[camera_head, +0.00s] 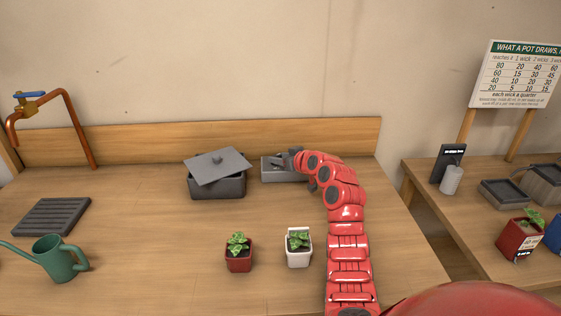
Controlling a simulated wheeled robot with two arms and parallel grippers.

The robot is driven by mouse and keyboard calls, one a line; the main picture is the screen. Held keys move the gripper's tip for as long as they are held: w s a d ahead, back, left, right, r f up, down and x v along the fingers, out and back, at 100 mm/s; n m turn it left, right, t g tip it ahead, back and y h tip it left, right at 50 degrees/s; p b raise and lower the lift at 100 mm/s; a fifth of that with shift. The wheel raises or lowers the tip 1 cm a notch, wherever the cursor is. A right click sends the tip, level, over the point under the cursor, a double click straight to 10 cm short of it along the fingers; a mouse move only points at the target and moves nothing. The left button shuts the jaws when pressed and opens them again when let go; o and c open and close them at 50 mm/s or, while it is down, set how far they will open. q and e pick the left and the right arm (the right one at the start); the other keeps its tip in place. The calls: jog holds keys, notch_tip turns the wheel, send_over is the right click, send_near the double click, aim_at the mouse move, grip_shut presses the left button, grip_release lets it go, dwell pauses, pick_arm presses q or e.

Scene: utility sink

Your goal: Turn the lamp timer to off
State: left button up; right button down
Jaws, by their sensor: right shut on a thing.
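A low grey box (270,175) stands near the back board, right of the lidded dark box, and looks like the lamp timer. My right arm reaches in from the lower right, and my right gripper (288,160) is at the box's top, shut on what seems to be its knob. The gripper and wrist hide the knob and the right side of the box, so the setting cannot be read. My left gripper is not in view.
A dark box (220,188) with a tilted lid (218,165) stands left of the timer. A red pot (238,259) and a white pot (299,257) stand in front, left of my arm. A green watering can (62,262) and copper tap (68,110) are at left.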

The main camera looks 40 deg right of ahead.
jog(key=shift+f, duration=0.1)
jog(key=shift+c, duration=1.9)
grip_release()
jog(key=p+v, duration=0.5)
jog(key=v, duration=1.2)
jog(key=shift+s, duration=0.15)
